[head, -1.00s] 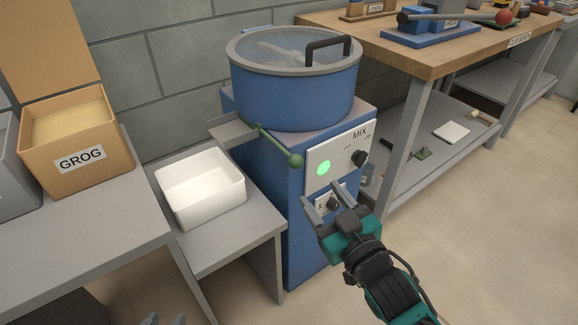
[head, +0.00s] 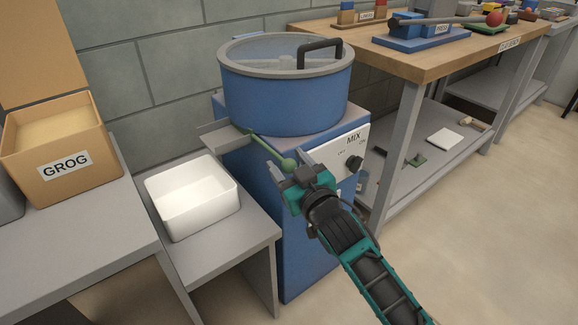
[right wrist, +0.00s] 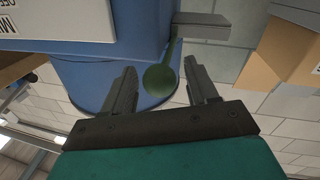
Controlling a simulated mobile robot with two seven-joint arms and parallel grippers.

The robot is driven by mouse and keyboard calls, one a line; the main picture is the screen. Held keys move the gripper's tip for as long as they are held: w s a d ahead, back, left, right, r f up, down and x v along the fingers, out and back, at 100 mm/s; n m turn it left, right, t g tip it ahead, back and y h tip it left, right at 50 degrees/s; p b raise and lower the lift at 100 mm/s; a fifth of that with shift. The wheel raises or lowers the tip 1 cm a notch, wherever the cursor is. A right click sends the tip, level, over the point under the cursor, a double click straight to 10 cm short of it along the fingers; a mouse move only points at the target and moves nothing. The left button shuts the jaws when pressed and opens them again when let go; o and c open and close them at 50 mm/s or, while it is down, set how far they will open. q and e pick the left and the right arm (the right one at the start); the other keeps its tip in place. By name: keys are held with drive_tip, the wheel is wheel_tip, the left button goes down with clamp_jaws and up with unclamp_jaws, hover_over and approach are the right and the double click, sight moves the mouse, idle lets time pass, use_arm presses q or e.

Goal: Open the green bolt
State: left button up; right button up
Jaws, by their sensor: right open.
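The green bolt is a rod with a round green knob (head: 289,164), sticking out below the drum of the blue mixer (head: 285,90) beside a grey chute (head: 222,137). My right gripper (head: 291,169) is open at the knob, in front of the mixer. In the right wrist view the knob (right wrist: 158,79) lies between the two spread fingers of my right gripper (right wrist: 160,70), with a gap to each finger. I cannot tell how deep the knob is between them. My left gripper is not in view.
A white bin (head: 193,198) stands on a low grey stand below the chute. A GROG box (head: 65,165) is on the left table. The MIX panel (head: 342,155) with its dark knob is just right of my gripper. A wooden bench (head: 440,62) stands at the right.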

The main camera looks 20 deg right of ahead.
drive_tip(key=shift+c, duration=0.4)
clamp_jaws()
